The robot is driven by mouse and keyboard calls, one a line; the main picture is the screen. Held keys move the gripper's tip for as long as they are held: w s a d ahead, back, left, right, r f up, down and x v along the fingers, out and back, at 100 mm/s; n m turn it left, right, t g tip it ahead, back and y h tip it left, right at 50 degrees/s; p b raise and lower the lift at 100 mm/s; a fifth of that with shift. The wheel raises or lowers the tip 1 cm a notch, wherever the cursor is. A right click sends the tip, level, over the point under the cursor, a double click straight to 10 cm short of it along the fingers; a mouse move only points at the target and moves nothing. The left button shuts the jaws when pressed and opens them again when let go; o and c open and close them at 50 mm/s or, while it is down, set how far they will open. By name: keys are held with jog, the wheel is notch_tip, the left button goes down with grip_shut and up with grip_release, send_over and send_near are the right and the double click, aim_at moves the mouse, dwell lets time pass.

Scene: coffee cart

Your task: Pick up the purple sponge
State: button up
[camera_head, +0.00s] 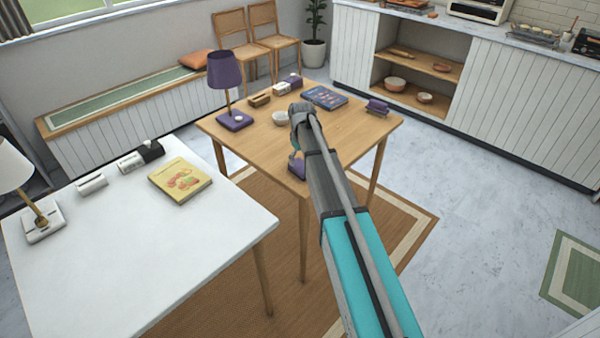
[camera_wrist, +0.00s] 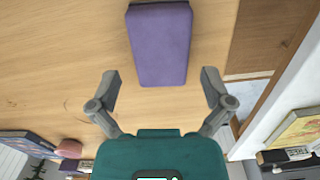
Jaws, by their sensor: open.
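The purple sponge (camera_wrist: 160,42) is a rounded block lying on the wooden table, centred at the top of the wrist view. In the head view a purple patch that looks like it (camera_head: 297,169) shows near the table's front corner, partly hidden by my arm. My gripper (camera_wrist: 161,86) is open, with one finger off each side of the sponge's near end. The fingers do not touch the sponge. In the head view my gripper is mostly hidden behind my arm.
A white table (camera_head: 150,260) with a yellow book (camera_head: 180,180) stands close at the left.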

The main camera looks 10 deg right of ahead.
aim_at(301, 165)
jog(key=shift+a+f+b, duration=0.1)
jog(key=shift+f+b, duration=1.4)
jog(key=shift+f, duration=0.3)
jog(key=shift+c, duration=0.3)
jog(key=c, duration=0.7)
